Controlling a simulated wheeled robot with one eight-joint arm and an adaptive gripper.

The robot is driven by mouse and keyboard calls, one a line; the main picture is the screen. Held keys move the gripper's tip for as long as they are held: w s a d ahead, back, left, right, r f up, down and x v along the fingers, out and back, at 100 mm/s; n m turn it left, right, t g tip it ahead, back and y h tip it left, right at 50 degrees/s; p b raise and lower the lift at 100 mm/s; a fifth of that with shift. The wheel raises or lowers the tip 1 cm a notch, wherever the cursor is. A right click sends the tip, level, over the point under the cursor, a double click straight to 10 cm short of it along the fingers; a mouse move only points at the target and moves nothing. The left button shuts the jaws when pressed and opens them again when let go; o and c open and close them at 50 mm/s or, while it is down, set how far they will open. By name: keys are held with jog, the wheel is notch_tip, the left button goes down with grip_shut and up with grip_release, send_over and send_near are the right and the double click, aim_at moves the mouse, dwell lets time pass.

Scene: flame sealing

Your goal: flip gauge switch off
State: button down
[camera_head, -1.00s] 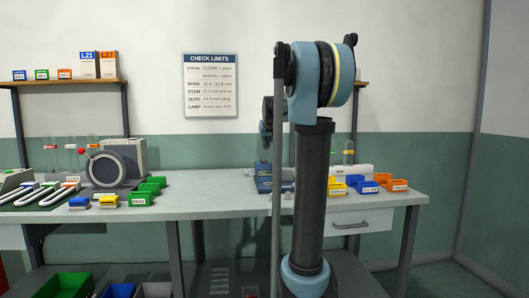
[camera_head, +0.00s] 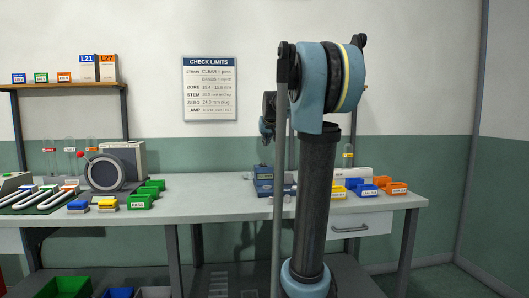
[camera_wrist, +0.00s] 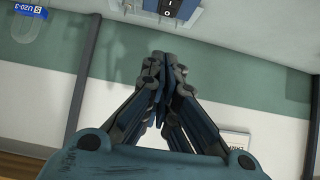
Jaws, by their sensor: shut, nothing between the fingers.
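The blue gauge (camera_head: 264,181) stands on the bench near the middle in the head view, partly hidden behind my arm.
Yellow, blue and orange bins (camera_head: 367,189) stand right of the gauge. A round dial machine (camera_head: 110,171), green bins (camera_head: 146,193) and bent glass tubes (camera_head: 42,200) are on the left bench. A limits chart (camera_head: 210,88) hangs on the wall. Bench left of the gauge is clear.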

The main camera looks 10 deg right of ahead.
jog(key=shift+w, duration=0.1)
send_over(263, 164)
jog(key=f, duration=0.4)
jog(key=s+f, duration=0.1)
jog(key=shift+f, duration=0.4)
jog(key=f, duration=0.3)
jog(key=shift+w, duration=0.4)
jog(key=shift+w+d+f, duration=0.1)
jog(key=shift+f, duration=0.55)
